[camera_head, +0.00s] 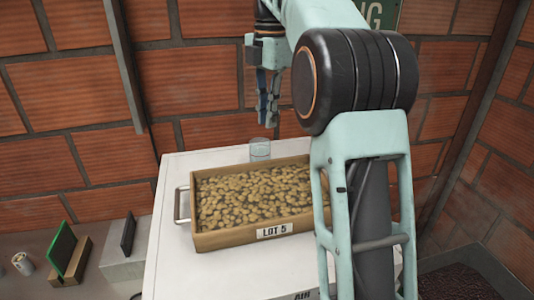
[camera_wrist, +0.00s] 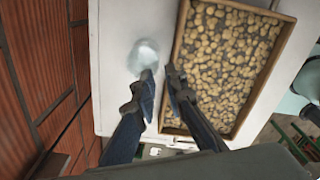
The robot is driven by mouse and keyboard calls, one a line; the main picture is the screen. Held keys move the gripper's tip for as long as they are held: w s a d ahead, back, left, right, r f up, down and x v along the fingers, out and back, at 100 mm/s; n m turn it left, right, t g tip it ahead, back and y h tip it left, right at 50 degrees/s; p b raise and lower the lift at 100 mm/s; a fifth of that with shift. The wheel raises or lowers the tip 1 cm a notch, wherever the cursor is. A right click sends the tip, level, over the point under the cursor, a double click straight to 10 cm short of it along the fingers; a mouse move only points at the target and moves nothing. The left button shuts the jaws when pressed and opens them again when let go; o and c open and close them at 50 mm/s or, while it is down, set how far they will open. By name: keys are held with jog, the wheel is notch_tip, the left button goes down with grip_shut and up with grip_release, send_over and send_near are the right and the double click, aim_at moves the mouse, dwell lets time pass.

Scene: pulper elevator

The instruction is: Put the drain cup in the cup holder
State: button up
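A clear, glass-like cup (camera_head: 260,149), which I take to be the drain cup, stands on the white table top behind the wooden tray. It also shows in the wrist view (camera_wrist: 144,56), just beyond my fingertips and left of the tray. My gripper (camera_head: 267,112) points down above the cup, with free air between them. In the wrist view my gripper's two fingertips (camera_wrist: 161,74) are a small gap apart, with nothing between them. I cannot make out a cup holder in either view.
A wooden tray (camera_head: 208,241) labelled LOT 5, full of beans, with a metal side handle, fills much of the white table (camera_head: 170,262). A brick wall (camera_head: 90,100) rises close behind. At the left are a green-screened device (camera_head: 62,247) and a small can (camera_head: 22,263).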

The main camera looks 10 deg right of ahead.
jog(key=shift+w+n, duration=0.15)
jog(key=shift+n, duration=0.35)
jog(key=b, duration=0.1)
send_over(267, 151)
notch_tip(267, 151, down, 4)
jog(key=shift+w+f, duration=0.1)
jog(key=shift+f, duration=3.1)
grip_shut()
